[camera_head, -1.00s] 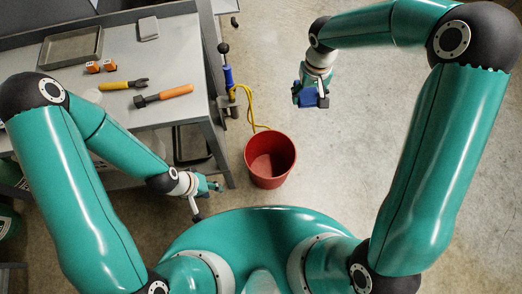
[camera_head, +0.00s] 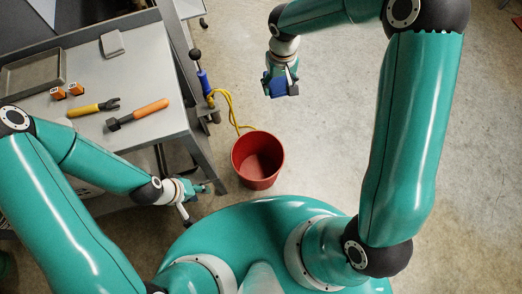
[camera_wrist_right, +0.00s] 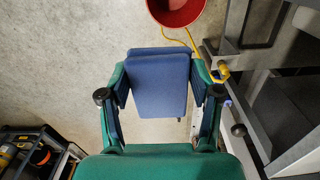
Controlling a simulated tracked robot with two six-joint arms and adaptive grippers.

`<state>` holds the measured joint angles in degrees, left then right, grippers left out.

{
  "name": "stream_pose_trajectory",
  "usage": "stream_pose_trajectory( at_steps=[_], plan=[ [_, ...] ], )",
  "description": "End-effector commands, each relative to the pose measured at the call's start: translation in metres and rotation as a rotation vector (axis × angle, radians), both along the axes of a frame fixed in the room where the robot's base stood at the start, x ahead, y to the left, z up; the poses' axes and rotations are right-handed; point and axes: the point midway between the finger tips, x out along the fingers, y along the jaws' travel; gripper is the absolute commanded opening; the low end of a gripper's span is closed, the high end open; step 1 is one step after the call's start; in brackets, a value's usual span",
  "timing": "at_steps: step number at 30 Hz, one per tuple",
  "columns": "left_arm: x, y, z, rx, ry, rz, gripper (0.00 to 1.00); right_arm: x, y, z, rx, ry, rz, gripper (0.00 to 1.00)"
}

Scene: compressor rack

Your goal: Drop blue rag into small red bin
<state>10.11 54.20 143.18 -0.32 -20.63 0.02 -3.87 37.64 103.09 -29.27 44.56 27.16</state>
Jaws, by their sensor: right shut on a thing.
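The blue rag (camera_wrist_right: 160,82), a folded flat block, is held between the fingers of my right gripper (camera_wrist_right: 160,100) in the right wrist view. In the head view my right gripper (camera_head: 281,86) holds the rag up behind and slightly right of the red bin. The small red bin (camera_head: 257,160) stands upright on the floor, open and empty as far as I can see. It also shows at the top of the right wrist view (camera_wrist_right: 175,12), apart from the rag. My left gripper (camera_head: 203,188) is low near the bench's front corner, left of the bin; its fingers are too small to judge.
A grey workbench (camera_head: 150,60) at the left carries a tray (camera_head: 34,76), a hammer (camera_head: 138,114), a yellow-handled tool (camera_head: 93,107) and small orange boxes (camera_head: 66,91). A yellow hose (camera_head: 231,110) runs down beside the bin. The floor to the right is clear.

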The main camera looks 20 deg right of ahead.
Motion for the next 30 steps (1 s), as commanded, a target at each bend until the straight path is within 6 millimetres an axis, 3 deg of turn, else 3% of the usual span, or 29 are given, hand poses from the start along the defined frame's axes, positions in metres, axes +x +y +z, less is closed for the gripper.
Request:
stream_pose_trajectory(
  at_steps=[1, 5, 24, 30],
  plan=[
    [0.000, 0.000, -0.021, 0.000, 0.000, 0.000, 0.40, -0.001, 0.002, -0.024, -0.001, 0.002, -0.009, 0.31],
    [0.000, 0.000, -0.060, 0.000, 0.001, 0.000, 0.40, -0.001, 0.008, -0.069, -0.002, 0.003, -0.053, 0.31],
    [0.000, 0.000, -0.275, 0.000, 0.001, 0.000, 0.40, -0.009, 0.044, -0.323, -0.004, 0.001, -0.338, 0.31],
    [0.000, 0.000, -0.325, 0.000, 0.001, 0.000, 0.40, -0.012, 0.054, -0.383, -0.001, 0.001, -0.413, 0.31]
  ],
)
